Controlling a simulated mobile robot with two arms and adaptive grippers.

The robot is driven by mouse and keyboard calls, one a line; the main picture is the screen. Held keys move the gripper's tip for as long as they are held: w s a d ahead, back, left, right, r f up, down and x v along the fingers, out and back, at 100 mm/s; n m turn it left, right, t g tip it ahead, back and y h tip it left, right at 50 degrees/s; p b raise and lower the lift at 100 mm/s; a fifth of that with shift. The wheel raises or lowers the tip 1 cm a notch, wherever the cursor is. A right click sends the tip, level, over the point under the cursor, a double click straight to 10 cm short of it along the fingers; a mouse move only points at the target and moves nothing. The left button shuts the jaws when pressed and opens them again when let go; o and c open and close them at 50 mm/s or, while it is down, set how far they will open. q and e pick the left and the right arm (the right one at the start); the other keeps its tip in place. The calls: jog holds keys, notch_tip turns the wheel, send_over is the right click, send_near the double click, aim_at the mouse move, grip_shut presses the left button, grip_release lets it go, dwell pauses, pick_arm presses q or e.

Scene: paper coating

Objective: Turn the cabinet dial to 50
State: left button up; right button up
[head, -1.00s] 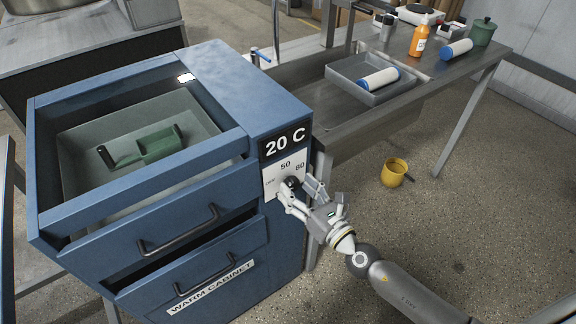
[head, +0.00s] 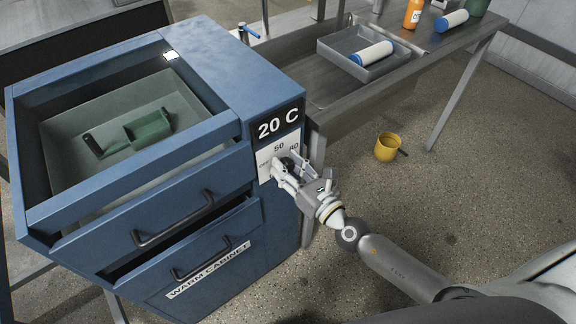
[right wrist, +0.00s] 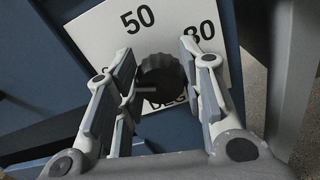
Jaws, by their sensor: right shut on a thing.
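The blue warm cabinet (head: 225,90) stands at the left, with a display (head: 279,124) reading 20 C on its front. Below it is a white dial plate (right wrist: 105,30) marked 50 and 80, with another mark at the left too small to read surely. The black ribbed dial (right wrist: 162,78) sits on this plate, between the fingers in the right wrist view. My right gripper (head: 287,165) is shut on the dial, its fingers on either side. My left gripper is not in view.
The cabinet's open top holds a grey tray (head: 70,125) with a green scoop-like tool (head: 148,128). Two drawer handles (head: 172,220) stick out in front. A metal table (head: 330,90) with a tray and roller stands behind; a yellow mug (head: 387,147) is on the floor.

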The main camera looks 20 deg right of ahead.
jog(key=shift+c, duration=0.2)
jog(key=shift+m+b, duration=0.3)
jog(key=shift+m, duration=0.2)
jog(key=shift+f+m+b, duration=0.1)
jog(key=shift+m+b, duration=0.35)
jog(key=shift+m, duration=0.55)
jog(key=m+b, duration=0.1)
jog(key=m, duration=0.2)
jog(key=shift+m, duration=0.3)
jog(key=m, duration=0.3)
jog(key=shift+d+m, duration=0.1)
jog(key=shift+m, duration=2)
